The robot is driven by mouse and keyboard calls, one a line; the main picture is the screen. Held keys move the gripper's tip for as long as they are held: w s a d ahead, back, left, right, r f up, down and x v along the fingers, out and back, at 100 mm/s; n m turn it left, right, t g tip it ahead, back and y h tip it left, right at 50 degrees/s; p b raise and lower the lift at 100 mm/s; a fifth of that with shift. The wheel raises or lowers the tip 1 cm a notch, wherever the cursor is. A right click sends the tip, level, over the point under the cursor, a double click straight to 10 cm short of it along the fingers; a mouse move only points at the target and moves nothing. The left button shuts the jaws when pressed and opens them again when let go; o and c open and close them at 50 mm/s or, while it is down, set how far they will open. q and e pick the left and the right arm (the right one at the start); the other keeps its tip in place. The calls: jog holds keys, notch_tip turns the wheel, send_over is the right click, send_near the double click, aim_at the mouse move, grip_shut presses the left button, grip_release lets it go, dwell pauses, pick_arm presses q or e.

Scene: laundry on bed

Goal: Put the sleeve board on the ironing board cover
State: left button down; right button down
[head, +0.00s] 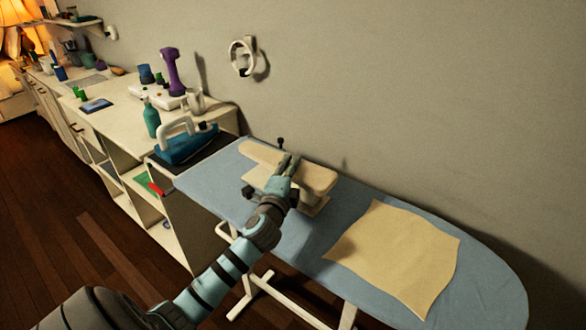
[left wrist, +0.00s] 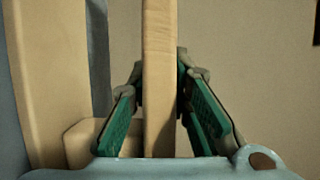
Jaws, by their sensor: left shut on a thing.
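The sleeve board (head: 317,178) is a pale beige padded board with a second flat piece below it. It is at the far middle part of the ironing board with the blue ironing board cover (head: 485,282). My left gripper (head: 289,166) is shut on it from the near side. In the left wrist view the sleeve board (left wrist: 160,55) stands between the green-padded fingers. I cannot tell whether its underside touches the cover. My right gripper is not in view.
A tan cloth (head: 396,256) lies on the right part of the cover. A blue iron (head: 188,143) stands on the shelf unit at the left end, near a green bottle (head: 151,118) and a purple object (head: 172,72). The wall (head: 420,110) runs close behind.

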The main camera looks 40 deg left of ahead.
pick_arm(q)
jog(key=shift+f, duration=0.15)
jog(key=c, duration=1.5)
grip_release()
jog(key=shift+r, duration=0.3)
jog(key=p+v, duration=0.1)
jog(key=v, duration=1.1)
jog(key=shift+s, duration=0.15)
